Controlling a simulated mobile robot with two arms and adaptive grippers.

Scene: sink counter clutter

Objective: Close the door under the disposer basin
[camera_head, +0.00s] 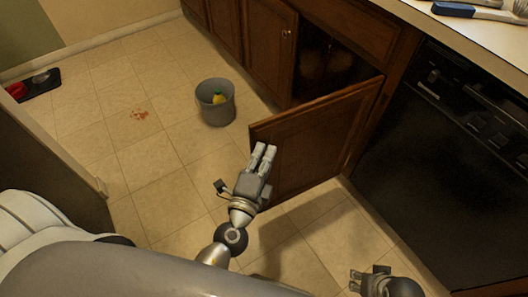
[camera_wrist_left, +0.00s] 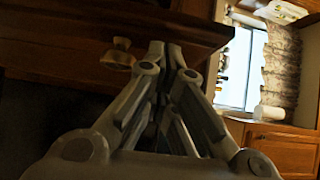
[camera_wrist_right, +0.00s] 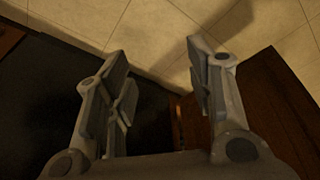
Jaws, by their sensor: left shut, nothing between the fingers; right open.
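The brown wooden cabinet door (camera_head: 325,135) stands swung open over the floor, with the dark cabinet opening (camera_head: 328,62) behind it. My left gripper (camera_head: 263,152) is shut and empty, close to the door's free edge on the near side; I cannot tell whether it touches. The left wrist view shows its closed fingers (camera_wrist_left: 172,60) beside a round knob (camera_wrist_left: 118,55) on dark wood. My right gripper (camera_head: 368,278) is low at the front, clear of the door. It is open and empty in the right wrist view (camera_wrist_right: 158,75). The disposer basin is out of view.
A black dishwasher (camera_head: 430,175) is right of the opening. A grey bin (camera_head: 216,102) with a yellow item stands on the tiled floor left of the door. A reddish spill (camera_head: 140,115) lies farther left. The counter (camera_head: 480,35) runs along the top right.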

